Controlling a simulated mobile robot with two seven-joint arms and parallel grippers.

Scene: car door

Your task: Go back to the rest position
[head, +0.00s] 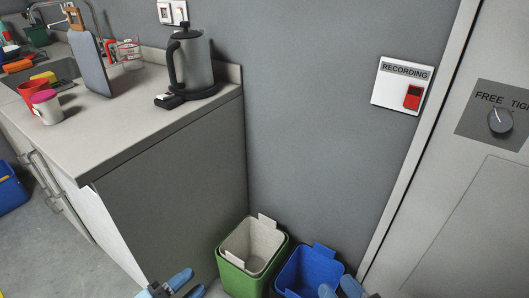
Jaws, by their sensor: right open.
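My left gripper (186,285) shows at the bottom edge of the head view, left of the green bin. Its two blue fingertips look apart, with nothing seen between them. My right gripper (338,289) is at the bottom edge too, in front of the blue bin's right side. Its blue fingers are apart and it looks empty. The lower parts of both grippers are cut off by the frame. Neither gripper is seen touching anything.
A counter (150,118) at left bears a kettle (192,62), cups and a cutting board (90,65). A green bin (238,280) and a blue bin (309,270) stand by the grey wall. A panel with a knob (500,120) is at right. Floor (40,245) shows at lower left.

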